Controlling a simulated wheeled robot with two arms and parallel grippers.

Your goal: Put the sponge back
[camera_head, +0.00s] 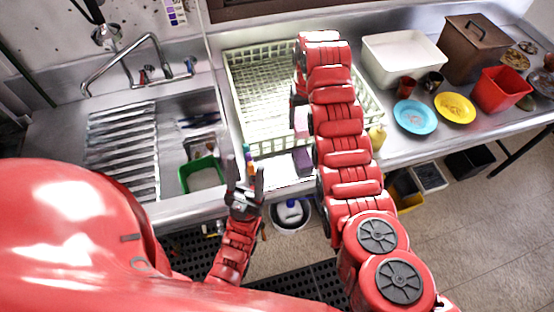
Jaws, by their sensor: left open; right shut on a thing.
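My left gripper (252,180) is open and empty, pointing up in front of the counter edge, right of a green tray (187,181) at the sink's front. My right arm reaches over the pale dish rack (246,117). Its gripper (299,108) is mostly hidden beside the arm, pointing down. It is shut on a small pink block (301,123), which may be the sponge; its lower part and the contact are hard to see. A dark purple block (303,161) lies at the counter's front edge below it. I cannot tell which block is the sponge.
The sink (190,108) and a tap (130,60) are at left. A white tub (402,58), brown box (474,48), red bin (501,90), blue plate (414,117) and yellow plate (455,108) fill the right counter. A bucket (290,216) stands below.

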